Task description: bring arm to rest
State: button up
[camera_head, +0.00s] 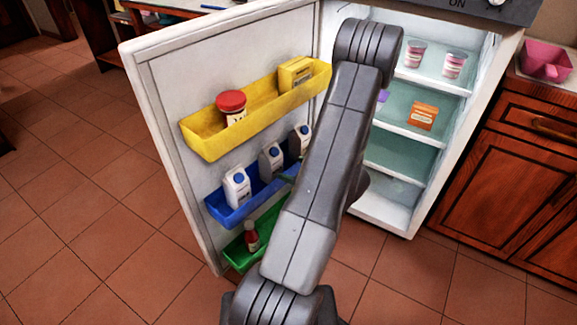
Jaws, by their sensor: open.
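My grey arm (322,180) rises from the bottom of the picture and reaches up in front of the open fridge. Its upper joint (368,45) is near the top of the fridge opening. My gripper does not show; the arm's own links may hide it. The fridge door (165,120) stands wide open to the left of the arm. The fridge's inner shelves (405,150) are to the right of the arm.
The door has yellow (205,145), blue (220,212) and green (235,255) bins holding a jar, cartons and a bottle. Two cups and an orange box (423,116) sit on shelves. Wooden cabinets (510,180) stand right. Tiled floor (80,220) is clear at left.

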aim_at(271, 159)
jog(key=shift+s+d+r, duration=0.1)
dwell(0.3)
jog(key=b+x, duration=0.2)
jog(key=x, duration=1)
jog(key=shift+r, duration=0.95)
